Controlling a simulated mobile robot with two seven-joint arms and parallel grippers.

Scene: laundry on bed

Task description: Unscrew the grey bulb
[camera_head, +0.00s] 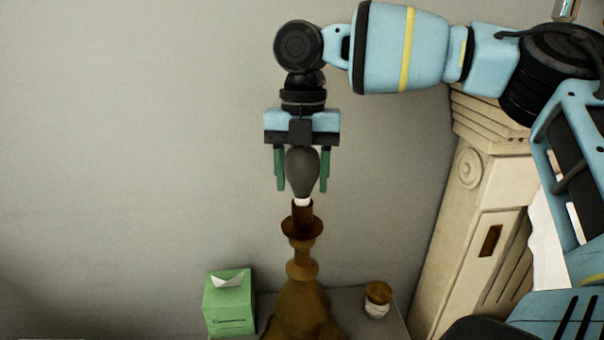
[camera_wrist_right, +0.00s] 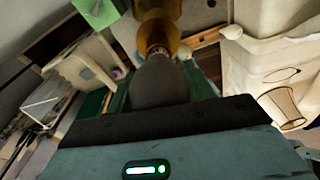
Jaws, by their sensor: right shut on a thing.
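The grey bulb (camera_head: 303,172) stands upright at the top of a brown lamp (camera_head: 301,260), its pale base at the socket. My right gripper (camera_head: 301,182) points down over the bulb, with a green finger on each side of it, and is shut on it. In the right wrist view the bulb (camera_wrist_right: 160,82) sits between the fingers, with the amber lamp (camera_wrist_right: 157,30) beyond it. Whether the bulb's base is still inside the socket cannot be told for certain. My left gripper is not in view.
A green tissue box (camera_head: 230,305) stands left of the lamp and a small brown-lidded jar (camera_head: 377,299) stands right of it, on a grey surface (camera_head: 345,322). A cream carved column (camera_head: 478,190) rises at the right. The wall side at left is clear.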

